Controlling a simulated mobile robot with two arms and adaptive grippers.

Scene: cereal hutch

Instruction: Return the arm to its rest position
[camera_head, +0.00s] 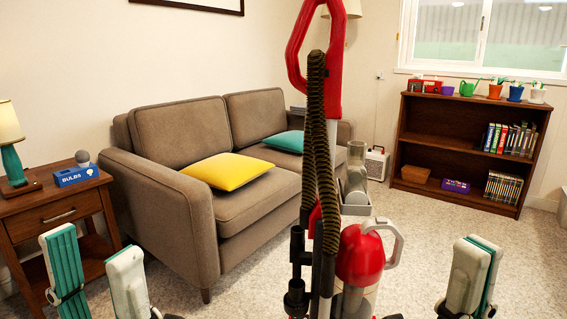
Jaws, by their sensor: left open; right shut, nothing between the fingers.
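My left gripper (97,276) is at the lower left, pointing up, with its two pale, green-backed fingers apart and nothing between them. My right gripper (471,278) is at the lower right, its fingers together and holding nothing. Both are in the near foreground, apart from each other, and the wrists and arms below them are mostly cut off by the lower edge. A red and grey upright vacuum cleaner (360,257) with a ribbed hose stands between them in the picture. Neither gripper appears to touch it.
A brown sofa (158,207) holds a yellow cushion (224,171) and a teal cushion (285,141). A wooden side table (62,207) bears a lamp (12,150) and a blue bulbs box (76,176). A bookcase (460,144) stands at the back right. Carpet (425,230) is clear before it.

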